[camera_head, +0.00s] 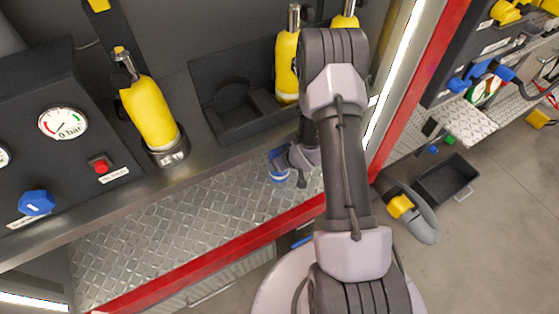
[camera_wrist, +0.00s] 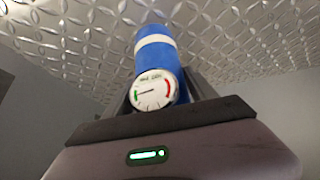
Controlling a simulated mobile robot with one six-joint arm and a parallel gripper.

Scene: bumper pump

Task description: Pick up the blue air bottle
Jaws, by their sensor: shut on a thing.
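The blue air bottle (camera_wrist: 157,52) has a white band and a round dial gauge (camera_wrist: 152,90) at its near end. In the wrist view it lies between the dark fingers of my gripper (camera_wrist: 158,88), which is shut on it. In the head view the blue bottle (camera_head: 277,166) shows only in small part, at my gripper (camera_head: 286,164) over the diamond-plate ledge. My arm and wrist hide much of that spot. I cannot tell whether the bottle touches the plate.
A yellow bottle (camera_head: 150,112) stands in a holder at left, beside a panel with a pressure gauge (camera_head: 63,123) and blue knob (camera_head: 36,203). Another yellow bottle (camera_head: 287,68) stands behind my arm, beside an empty black recess (camera_head: 232,98). A red edge (camera_head: 208,252) borders the ledge.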

